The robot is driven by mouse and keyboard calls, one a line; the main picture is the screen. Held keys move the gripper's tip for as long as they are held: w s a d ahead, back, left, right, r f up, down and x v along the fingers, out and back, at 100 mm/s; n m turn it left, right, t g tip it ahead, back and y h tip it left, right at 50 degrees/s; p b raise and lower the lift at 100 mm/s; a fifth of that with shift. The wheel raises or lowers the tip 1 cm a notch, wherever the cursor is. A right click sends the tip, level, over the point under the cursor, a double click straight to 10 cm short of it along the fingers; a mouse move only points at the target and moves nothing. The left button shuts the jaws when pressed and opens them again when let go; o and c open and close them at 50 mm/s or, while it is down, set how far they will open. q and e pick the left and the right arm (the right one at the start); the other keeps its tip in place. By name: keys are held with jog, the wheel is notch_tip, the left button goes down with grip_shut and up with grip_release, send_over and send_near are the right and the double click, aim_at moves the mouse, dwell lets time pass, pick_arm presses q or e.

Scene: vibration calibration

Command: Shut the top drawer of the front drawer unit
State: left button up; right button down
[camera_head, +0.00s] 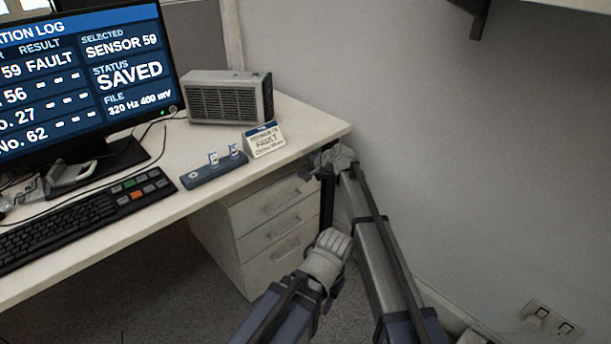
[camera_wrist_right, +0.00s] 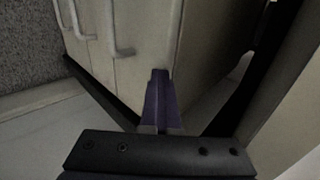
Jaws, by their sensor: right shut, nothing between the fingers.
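The front drawer unit (camera_head: 238,238) is a pale cabinet under the right end of the desk, with three drawer fronts and bar handles. Its top drawer (camera_head: 262,207) is just below the desktop; I make out no clear gap between its front and the fronts below. My right gripper (camera_head: 307,173) is by the desk's right corner, near the top drawer's right end, partly hidden by its own wrist. In the right wrist view its shut, empty fingers (camera_wrist_right: 161,78) point at the drawer unit's fronts (camera_wrist_right: 147,40); contact cannot be told. I see no left gripper.
A wall (camera_head: 450,150) stands right of the desk. Carpet (camera_head: 190,290) lies clear before the drawers.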

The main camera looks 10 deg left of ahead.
jog(key=shift+a, duration=0.1)
dwell(0.4)
jog(key=s+d+f+p+v, duration=0.1)
jog(key=d+f+p+v, duration=0.1)
jog(key=p+v, duration=0.8)
jog(key=s+d+f+n+g+h+b, duration=0.2)
jog(key=s+d+n+h, duration=0.2)
jog(key=s+d, duration=1.1)
jog(key=s+d+f+n+g+h+b, duration=0.1)
jog(key=s+d+f+n+g+h, duration=0.25)
jog(key=s+d, duration=1.1)
jog(key=s+a+n+h, duration=0.1)
jog(key=s+a+n, duration=0.15)
jog(key=a, duration=0.35)
jog(key=s+a+n, duration=0.1)
jog(key=s+a, duration=0.3)
jog(key=a, duration=0.2)
notch_tip(320, 180, up, 28)
jog(key=p, duration=2.6)
jog(key=shift+s+f+p, duration=0.25)
jog(key=shift+s+p, duration=0.05)
jog(key=shift+p, duration=0.1)
